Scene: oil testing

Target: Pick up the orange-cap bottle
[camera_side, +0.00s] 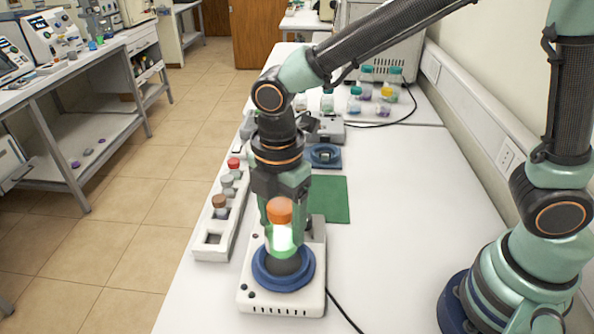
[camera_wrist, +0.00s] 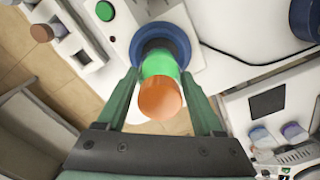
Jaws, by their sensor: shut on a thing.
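The orange-cap bottle (camera_side: 279,211) stands upright at the blue ring (camera_side: 260,278) of a white device (camera_side: 256,298). Its body glows green and white, and the part below is dark. I cannot tell if its base still touches the device. My gripper (camera_side: 284,232) comes down from above and is shut on the bottle, one finger on each side. In the wrist view the orange cap (camera_wrist: 160,98) and green body (camera_wrist: 159,66) lie between the two fingers (camera_wrist: 160,80), with the blue ring (camera_wrist: 180,38) behind.
A white rack (camera_side: 209,252) with several capped bottles stands left of the device. Several coloured-cap bottles (camera_side: 367,90) stand farther back. A black cable (camera_side: 343,311) runs right of the device. The table's right side (camera_side: 400,220) is clear.

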